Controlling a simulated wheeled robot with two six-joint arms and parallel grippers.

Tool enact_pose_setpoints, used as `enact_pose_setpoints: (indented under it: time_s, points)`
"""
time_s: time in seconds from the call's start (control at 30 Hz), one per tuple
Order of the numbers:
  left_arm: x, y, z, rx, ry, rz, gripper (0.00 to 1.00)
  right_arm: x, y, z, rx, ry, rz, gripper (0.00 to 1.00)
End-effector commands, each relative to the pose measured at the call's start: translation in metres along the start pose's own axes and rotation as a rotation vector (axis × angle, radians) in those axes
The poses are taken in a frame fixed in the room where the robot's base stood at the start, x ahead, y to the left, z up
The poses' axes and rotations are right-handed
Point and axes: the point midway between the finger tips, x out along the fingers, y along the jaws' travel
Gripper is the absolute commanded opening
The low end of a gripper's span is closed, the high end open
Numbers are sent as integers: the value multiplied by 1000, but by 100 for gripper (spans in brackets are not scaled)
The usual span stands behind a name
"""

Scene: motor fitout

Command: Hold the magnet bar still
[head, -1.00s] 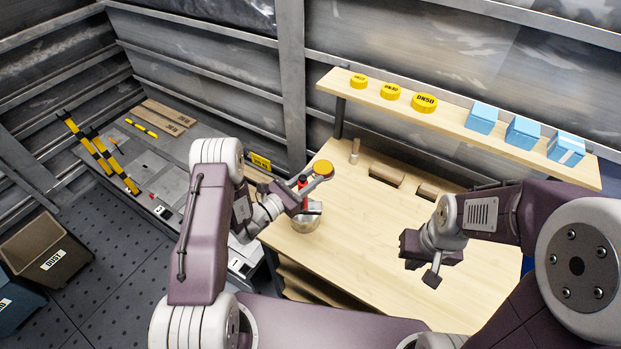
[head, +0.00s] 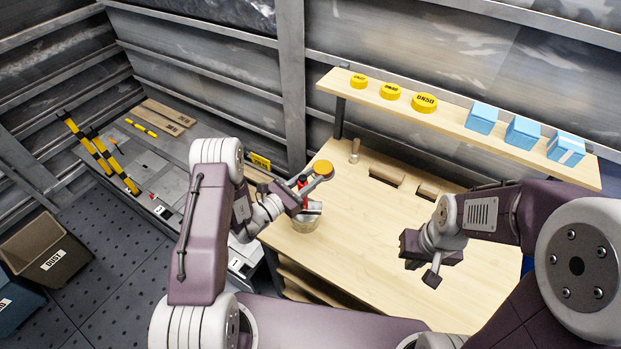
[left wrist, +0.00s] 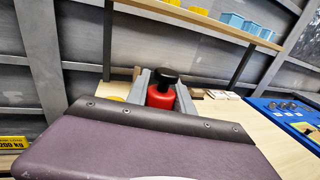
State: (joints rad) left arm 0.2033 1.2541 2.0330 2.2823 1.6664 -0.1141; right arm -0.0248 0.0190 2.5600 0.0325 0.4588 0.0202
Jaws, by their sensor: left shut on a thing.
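The magnet bar looks to be the red cylinder with a black top in the left wrist view (left wrist: 160,96). It stands between the two grey fingers of my left gripper (left wrist: 162,92), which is shut on it. In the head view only a small red part of the bar (head: 303,182) shows beside the dark left gripper (head: 304,203); its lower end is hidden. A small bowl (head: 305,224) is just below the gripper, at the bench's left edge. My right gripper (head: 421,271) hangs over the bench, apart from the bar, with nothing visible in it; its jaw opening is unclear.
The wooden bench (head: 360,255) is mostly clear in the middle. A round orange-topped piece (head: 323,168) is close to my left gripper. Wooden blocks (head: 386,174) lie at the back. The shelf (head: 450,111) above carries yellow caps (head: 390,91) and blue boxes (head: 523,132).

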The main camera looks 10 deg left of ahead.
Motion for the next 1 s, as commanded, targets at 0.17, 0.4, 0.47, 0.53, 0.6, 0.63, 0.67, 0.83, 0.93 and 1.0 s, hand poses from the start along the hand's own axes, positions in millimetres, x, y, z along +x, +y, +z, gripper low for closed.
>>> enact_pose_setpoints:
  time_s: [0.17,0.4,0.47,0.53,0.6,0.63,0.67,0.83,0.93,1.0]
  points:
    - [0,0,0,0,0,0,0,0,0,0,0,0,0,0]
    - [0,0,0,0,0,0,0,0,0,0,0,0,0,0]
    - [0,0,0,0,0,0,0,0,0,0,0,0,0,0]
    - [0,0,0,0,0,0,0,0,0,0,0,0,0,0]
    - [0,0,0,0,0,0,0,0,0,0,0,0,0,0]
    - [0,0,0,0,0,0,0,0,0,0,0,0,0,0]
    - [0,0,0,0,0,0,0,0,0,0,0,0,0,0]
    - [0,0,0,0,0,0,0,0,0,0,0,0,0,0]
    - [0,0,0,0,0,0,0,0,0,0,-1,0,0,0]
    - [0,0,0,0,0,0,0,0,0,0,-30,0,0,0]
